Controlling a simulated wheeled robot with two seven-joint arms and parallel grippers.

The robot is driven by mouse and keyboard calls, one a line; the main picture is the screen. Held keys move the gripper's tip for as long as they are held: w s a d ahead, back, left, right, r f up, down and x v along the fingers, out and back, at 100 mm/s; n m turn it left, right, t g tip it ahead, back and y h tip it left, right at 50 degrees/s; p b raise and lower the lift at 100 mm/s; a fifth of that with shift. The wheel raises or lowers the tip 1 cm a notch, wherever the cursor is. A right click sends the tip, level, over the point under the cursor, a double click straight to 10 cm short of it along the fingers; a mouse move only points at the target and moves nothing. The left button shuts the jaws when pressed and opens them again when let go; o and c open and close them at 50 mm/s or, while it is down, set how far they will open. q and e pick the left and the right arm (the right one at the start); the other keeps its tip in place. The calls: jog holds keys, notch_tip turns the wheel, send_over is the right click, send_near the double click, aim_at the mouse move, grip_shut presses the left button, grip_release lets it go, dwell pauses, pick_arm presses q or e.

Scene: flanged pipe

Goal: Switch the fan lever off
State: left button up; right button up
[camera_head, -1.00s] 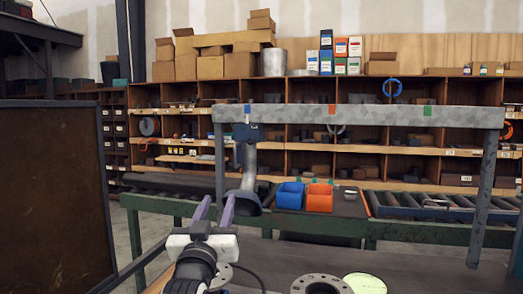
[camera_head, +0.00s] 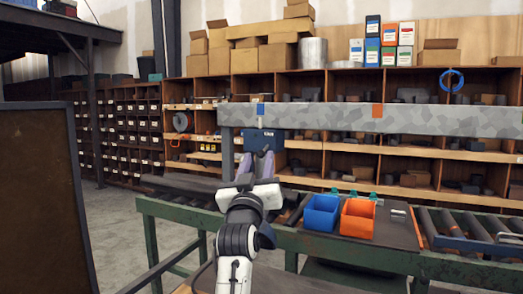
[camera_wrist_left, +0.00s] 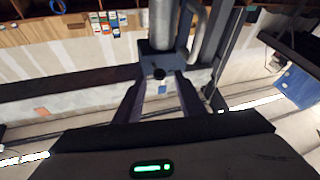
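A dark blue switch box (camera_head: 272,134) hangs below the grey overhead beam, under its blue marker in the head view. In the left wrist view the box (camera_wrist_left: 178,62) shows with a round black knob (camera_wrist_left: 159,73) on it, probably the lever's end; whether it is on or off I cannot tell. My left gripper (camera_head: 255,160) is open, its purple fingers pointing up at the box and partly covering it. In the left wrist view the open fingers (camera_wrist_left: 158,88) stand either side of the knob's line, with nothing between them. My right gripper is out of view.
A grey duct pipe (camera_wrist_left: 162,25) adjoins the box in the left wrist view. The grey beam (camera_head: 340,119) crosses above the bench. A blue bin (camera_head: 322,212) and an orange bin (camera_head: 358,217) sit to the right. A dark panel (camera_head: 40,200) stands at left.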

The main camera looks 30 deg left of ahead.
aim_at(260, 155)
pick_arm(q)
jog(key=x, duration=0.3)
jog(key=shift+w+a+r+p, duration=0.1)
jog(key=shift+w+r+p, duration=0.1)
jog(key=shift+p, duration=0.15)
jog(key=shift+w+a, duration=0.1)
jog(key=shift+w, duration=0.2)
jog(key=shift+c, duration=0.4)
